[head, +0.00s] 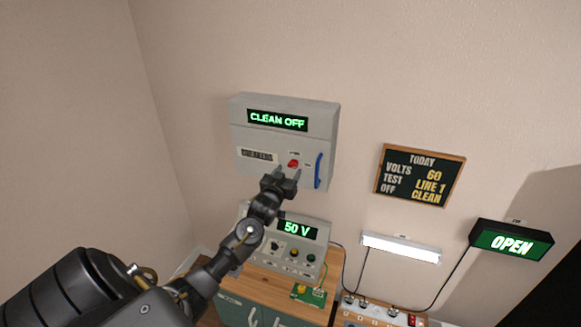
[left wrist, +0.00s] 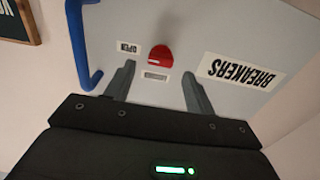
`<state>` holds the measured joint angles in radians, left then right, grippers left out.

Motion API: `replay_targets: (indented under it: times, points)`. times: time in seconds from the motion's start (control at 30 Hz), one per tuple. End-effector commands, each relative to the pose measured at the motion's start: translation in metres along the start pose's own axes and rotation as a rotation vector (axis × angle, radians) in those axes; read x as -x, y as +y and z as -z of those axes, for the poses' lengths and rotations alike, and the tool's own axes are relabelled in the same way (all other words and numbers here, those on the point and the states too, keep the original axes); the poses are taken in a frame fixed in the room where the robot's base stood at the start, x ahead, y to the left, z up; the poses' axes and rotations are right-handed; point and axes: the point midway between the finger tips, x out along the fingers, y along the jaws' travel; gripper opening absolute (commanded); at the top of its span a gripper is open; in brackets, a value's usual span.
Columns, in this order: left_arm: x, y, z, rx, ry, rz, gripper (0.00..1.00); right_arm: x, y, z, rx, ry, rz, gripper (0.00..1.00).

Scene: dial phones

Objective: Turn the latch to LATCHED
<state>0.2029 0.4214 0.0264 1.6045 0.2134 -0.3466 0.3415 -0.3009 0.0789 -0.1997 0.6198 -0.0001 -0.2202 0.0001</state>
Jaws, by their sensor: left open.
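The red latch knob (head: 293,163) is on the front of the grey breaker box (head: 240,133) on the wall. In the left wrist view the red latch knob (left wrist: 161,58) shows upside down, with an OPEN label (left wrist: 130,47) to one side and a small label (left wrist: 155,76), too small to read, by it. My left gripper (head: 288,172) is open and empty, just below the knob. In the left wrist view the left gripper (left wrist: 158,73) has its fingers apart, pointing toward the knob; contact does not show. My right gripper is out of view.
A blue handle (head: 318,169) stands out at the box's right side. Below is a meter reading 50 V (head: 297,228) on a wooden-topped cabinet (head: 257,278). A TODAY board (head: 420,175), a lamp (head: 400,248) and an OPEN sign (head: 511,242) are to the right.

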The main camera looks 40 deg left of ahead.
Motion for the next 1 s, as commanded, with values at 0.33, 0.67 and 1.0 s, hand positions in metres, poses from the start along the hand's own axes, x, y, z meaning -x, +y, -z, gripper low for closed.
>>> replay_targets:
  times: [0.33, 0.67, 1.0]
  points:
    - [-0.029, 0.000, 0.000, 0.000, 0.000, -0.001, 0.55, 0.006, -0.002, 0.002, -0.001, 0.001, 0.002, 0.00]
    - [-0.029, 0.000, 0.000, 0.000, 0.000, -0.001, 0.44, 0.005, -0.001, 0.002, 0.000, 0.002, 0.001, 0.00]
    - [-0.029, 0.000, -0.001, 0.001, 0.000, -0.001, 0.10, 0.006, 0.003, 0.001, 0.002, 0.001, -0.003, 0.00]
